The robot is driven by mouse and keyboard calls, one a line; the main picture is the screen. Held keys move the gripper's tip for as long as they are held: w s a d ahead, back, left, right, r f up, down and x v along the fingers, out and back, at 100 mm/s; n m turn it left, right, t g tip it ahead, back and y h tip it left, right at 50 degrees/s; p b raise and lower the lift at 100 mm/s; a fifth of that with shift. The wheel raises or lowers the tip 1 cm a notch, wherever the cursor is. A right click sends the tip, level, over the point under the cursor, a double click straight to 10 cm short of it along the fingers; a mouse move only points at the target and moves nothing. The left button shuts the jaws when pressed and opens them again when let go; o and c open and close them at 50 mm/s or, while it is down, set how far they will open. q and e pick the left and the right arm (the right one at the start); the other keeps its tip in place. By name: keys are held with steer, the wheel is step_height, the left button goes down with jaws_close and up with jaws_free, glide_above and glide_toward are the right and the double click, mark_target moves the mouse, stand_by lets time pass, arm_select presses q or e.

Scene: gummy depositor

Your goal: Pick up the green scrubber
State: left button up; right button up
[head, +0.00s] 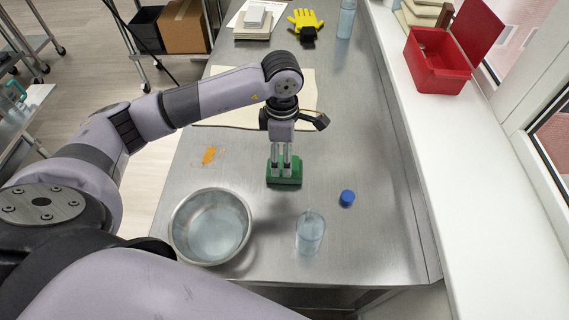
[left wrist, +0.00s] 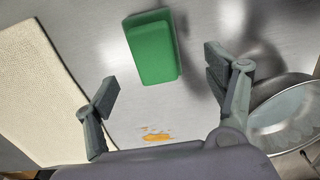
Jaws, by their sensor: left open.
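The green scrubber (head: 285,178) is a green block lying on the metal table, below my left gripper in the head view. It also shows in the left wrist view (left wrist: 153,50), at the top, beyond the fingertips and between their lines. My left gripper (head: 281,171) points down over the scrubber and is open and empty. In the left wrist view its two fingers (left wrist: 162,76) are spread wide apart. In the head view the fingers hide part of the scrubber, and I cannot tell how far above it they are. My right gripper is not in view.
A metal bowl of water (head: 180,240) stands at the near left of the table. A clear container (head: 310,234) and a blue cap (head: 347,198) are to the right. An orange smear (head: 209,155) and a beige cloth (head: 232,112) lie farther back. A red box (head: 437,72) sits on the sill.

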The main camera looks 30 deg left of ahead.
mark_target(297, 164)
arm_select(q)
steer(key=shift+f, duration=0.55)
steer(key=shift+f+p, duration=0.35)
steer(key=shift+p, duration=0.1)
steer(key=f+p, duration=0.1)
steer(key=f, duration=0.2)
steer(key=shift+w+d+f+p, duration=0.1)
steer(key=shift+w+f+p, duration=0.2)
steer(key=shift+w+p, duration=0.05)
steer(key=shift+f, duration=0.45)
steer(key=shift+c, duration=0.2)
steer(key=c, duration=1.2)
